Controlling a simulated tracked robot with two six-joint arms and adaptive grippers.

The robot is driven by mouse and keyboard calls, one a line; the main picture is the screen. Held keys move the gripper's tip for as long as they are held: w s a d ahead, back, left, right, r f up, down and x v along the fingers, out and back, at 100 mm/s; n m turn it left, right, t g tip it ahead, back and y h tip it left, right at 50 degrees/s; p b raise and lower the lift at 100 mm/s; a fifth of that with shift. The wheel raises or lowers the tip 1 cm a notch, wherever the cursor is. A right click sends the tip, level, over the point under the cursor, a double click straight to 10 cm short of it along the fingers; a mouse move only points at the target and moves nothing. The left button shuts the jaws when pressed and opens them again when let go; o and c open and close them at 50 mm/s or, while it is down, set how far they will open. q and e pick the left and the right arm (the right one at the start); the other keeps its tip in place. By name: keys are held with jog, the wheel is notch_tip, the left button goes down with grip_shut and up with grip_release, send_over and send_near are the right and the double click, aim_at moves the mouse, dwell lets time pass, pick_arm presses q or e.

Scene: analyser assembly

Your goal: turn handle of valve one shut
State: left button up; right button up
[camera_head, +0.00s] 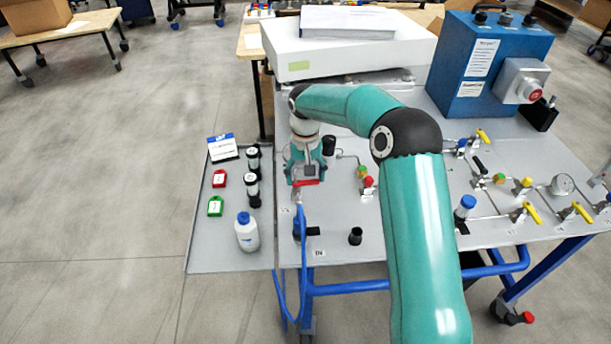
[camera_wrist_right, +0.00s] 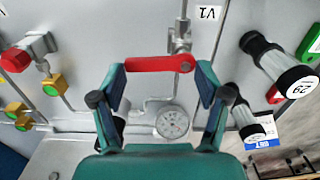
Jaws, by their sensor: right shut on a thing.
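Valve one's red handle (camera_wrist_right: 158,64) shows in the right wrist view, beside the V1 label (camera_wrist_right: 208,13). It lies crosswise to the thin metal pipe (camera_wrist_right: 183,30) at its right end. My right gripper (camera_wrist_right: 161,78) has a finger at each end of the handle and is shut on it. In the head view my right gripper (camera_head: 304,178) reaches down to the red handle (camera_head: 305,183) at the left part of the bench; the gripper and arm hide much of the valve body. My left gripper is not in view.
A pressure gauge (camera_wrist_right: 172,122) sits between the fingers in the wrist view. A side shelf (camera_head: 215,258) holds a white bottle (camera_head: 247,235), black vials (camera_head: 253,190) and red and green tags. Yellow-handled valves (camera_head: 531,212) and a blue box (camera_head: 468,70) stand to the right.

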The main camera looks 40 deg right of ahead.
jog(key=shift+s+m, duration=0.15)
jog(key=shift+m, duration=0.25)
jog(key=o, duration=1.2)
jog(key=shift+c, duration=0.2)
jog(key=shift+r, duration=0.65)
notch_tip(320, 180, up, 11)
jog(key=shift+f, duration=0.2)
